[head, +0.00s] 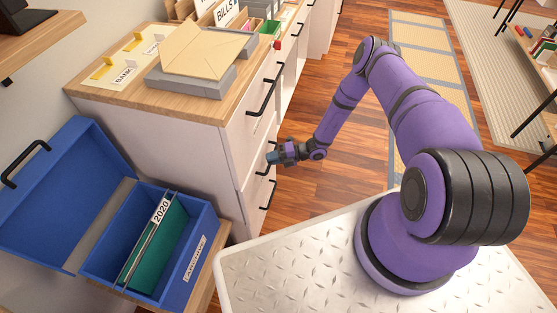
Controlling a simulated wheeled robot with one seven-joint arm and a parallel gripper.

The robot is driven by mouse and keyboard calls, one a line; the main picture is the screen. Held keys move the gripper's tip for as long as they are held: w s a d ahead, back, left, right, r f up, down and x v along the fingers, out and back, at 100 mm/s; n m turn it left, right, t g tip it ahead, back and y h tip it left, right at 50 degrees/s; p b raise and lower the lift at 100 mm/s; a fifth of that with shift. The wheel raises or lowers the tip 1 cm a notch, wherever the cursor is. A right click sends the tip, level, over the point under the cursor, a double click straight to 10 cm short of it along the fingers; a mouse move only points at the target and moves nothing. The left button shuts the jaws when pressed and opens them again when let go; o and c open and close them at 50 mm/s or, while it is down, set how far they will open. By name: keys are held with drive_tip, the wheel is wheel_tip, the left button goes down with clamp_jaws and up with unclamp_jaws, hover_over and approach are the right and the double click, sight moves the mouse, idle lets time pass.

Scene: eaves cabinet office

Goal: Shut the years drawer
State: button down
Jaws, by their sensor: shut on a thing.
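The white cabinet (165,150) with a wooden top stands left of centre, its drawer fronts facing right. Black bar handles show on the upper drawer (264,97), a middle drawer (271,148) and a lower drawer (270,195). My gripper (273,157) is at the middle drawer's front, shut on its black handle; the fingertips are small and partly hide the bar. I cannot read any label saying which drawer is the years drawer. No wide drawer gap shows from here; the drawer insides are hidden.
An open blue file box (207,262) with a 2020 divider (160,211) stands at lower left. Envelopes (205,50) lie on a grey tray on the cabinet. A patterned runner (425,65) lies on the wooden floor.

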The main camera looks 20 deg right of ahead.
drive_tip(key=shift+w+a, duration=0.3)
drive_tip(key=shift+a, duration=0.05)
drive_tip(key=c, duration=1.2)
unclamp_jaws()
drive_tip(key=shift+a, duration=0.15)
drive_tip(key=shift+o, duration=0.2)
drive_tip(key=v, duration=1)
drive_tip(key=shift+d, duration=0.4)
